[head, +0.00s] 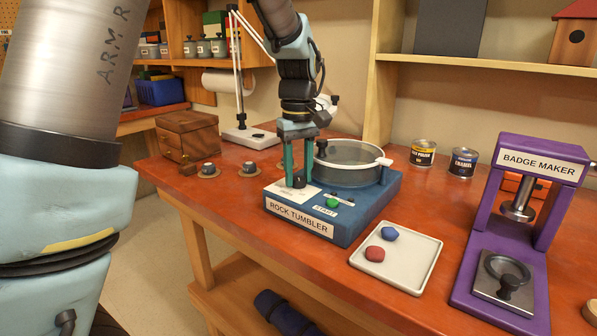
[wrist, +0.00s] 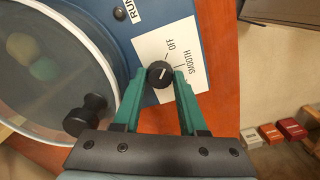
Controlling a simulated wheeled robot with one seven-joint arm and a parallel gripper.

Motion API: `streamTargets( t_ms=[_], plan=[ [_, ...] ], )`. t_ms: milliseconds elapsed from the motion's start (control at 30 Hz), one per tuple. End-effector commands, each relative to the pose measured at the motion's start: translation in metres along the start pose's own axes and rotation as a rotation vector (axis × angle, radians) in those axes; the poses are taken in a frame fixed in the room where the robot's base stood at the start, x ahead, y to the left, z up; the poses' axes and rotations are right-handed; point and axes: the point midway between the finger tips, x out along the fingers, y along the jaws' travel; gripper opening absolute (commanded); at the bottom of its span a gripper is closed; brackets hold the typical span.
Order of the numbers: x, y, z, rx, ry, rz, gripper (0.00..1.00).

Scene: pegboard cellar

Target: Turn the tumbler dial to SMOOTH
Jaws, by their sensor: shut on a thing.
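The rock tumbler (head: 370,205) is a blue box with a round, clear-lidded drum (head: 350,160) on the bench. Its black dial (wrist: 159,75) sits on a white card (wrist: 152,45) marked OFF and SMOOTH; other markings are hidden by my fingers. The dial bears a short white mark, but I cannot tell exactly which label it points at. My gripper (head: 299,184) reaches down from above, and its green fingers are shut on the dial, one on each side, in the wrist view (wrist: 160,78).
A green button (head: 332,203) is close beside my fingers. The black lid knob (wrist: 88,112) is near them too. A white tray (head: 420,262) with a blue and a red stone lies right of the tumbler. A purple badge maker (head: 470,270) stands farther right.

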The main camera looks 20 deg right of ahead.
Motion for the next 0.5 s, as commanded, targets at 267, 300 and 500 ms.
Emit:
streamTargets(
  t_ms=[267, 300, 500],
  plan=[
    [-0.0018, -0.0005, -0.0004, 0.179, -0.001, -0.001, 0.0],
    [-0.0018, -0.0006, -0.0004, 0.213, -0.001, -0.001, 0.0],
    [-0.0021, -0.0004, -0.0009, 0.396, 0.0, 0.0, 0.0]
  ],
)
